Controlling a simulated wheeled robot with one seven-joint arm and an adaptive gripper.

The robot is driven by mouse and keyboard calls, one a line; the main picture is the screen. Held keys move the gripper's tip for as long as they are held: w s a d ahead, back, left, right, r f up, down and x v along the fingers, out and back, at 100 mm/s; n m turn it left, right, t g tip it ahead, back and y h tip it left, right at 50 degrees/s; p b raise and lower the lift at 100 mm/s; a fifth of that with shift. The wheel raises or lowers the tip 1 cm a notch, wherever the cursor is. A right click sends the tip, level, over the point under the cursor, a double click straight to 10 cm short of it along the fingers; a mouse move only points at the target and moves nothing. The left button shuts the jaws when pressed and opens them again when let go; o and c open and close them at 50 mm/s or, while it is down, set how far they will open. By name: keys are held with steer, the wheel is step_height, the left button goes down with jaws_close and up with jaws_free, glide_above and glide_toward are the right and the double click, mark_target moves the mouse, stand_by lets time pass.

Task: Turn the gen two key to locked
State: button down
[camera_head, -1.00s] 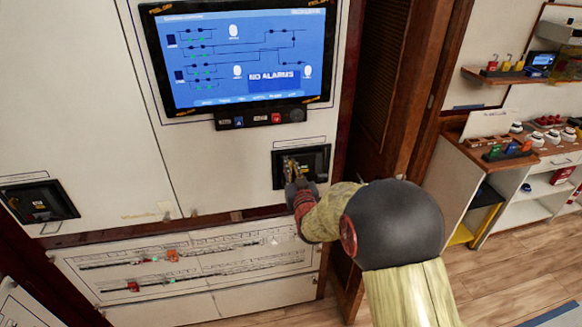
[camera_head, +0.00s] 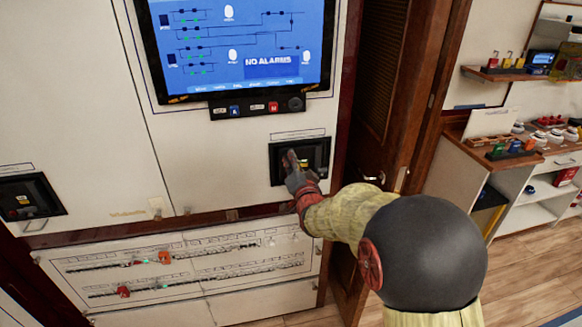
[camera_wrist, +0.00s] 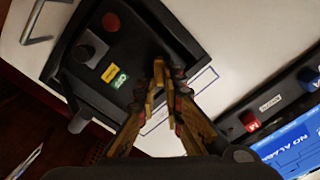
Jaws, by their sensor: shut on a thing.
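A black recessed panel (camera_head: 318,154) is set in the white cabinet front, below the blue screen. My gripper (camera_head: 291,158) reaches into its left part. In the wrist view the same panel (camera_wrist: 78,82) shows a red button (camera_wrist: 111,22), a grey knob (camera_wrist: 88,52), a yellow label (camera_wrist: 110,73) and a green tag (camera_wrist: 121,80). My gripper's fingers (camera_wrist: 163,78) are closed together at the panel's face. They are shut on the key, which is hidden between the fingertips. I cannot read the labels or tell which way the key points.
The blue screen (camera_head: 240,45) reads "NO ALARMS", with a small button strip (camera_head: 255,108) below. A second black panel (camera_head: 28,198) is at far left. A wooden louvred door (camera_head: 385,80) stands close right of my gripper. Shelves (camera_head: 530,190) are farther right.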

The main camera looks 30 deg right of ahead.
steer(key=shift+s+d+f+m+b, duration=0.1)
steer(key=shift+f+m+b, duration=0.1)
steer(key=shift+m+b, duration=1)
steer(key=shift+w+d+f+m+b, duration=0.15)
steer(key=shift+m+b, duration=0.35)
steer(key=shift+m, duration=1.35)
steer(key=shift+s+a+f+m+b, duration=0.1)
steer(key=shift+s+f+m+b, duration=0.1)
steer(key=shift+m+b, duration=1)
steer(key=shift+m+p, duration=0.3)
steer(key=shift+m, duration=0.25)
steer(key=c, duration=2)
jaws_free()
steer(key=shift+o, duration=0.4)
steer(key=v, duration=1.1)
steer(key=shift+s, duration=0.4)
steer(key=shift+r, duration=0.1)
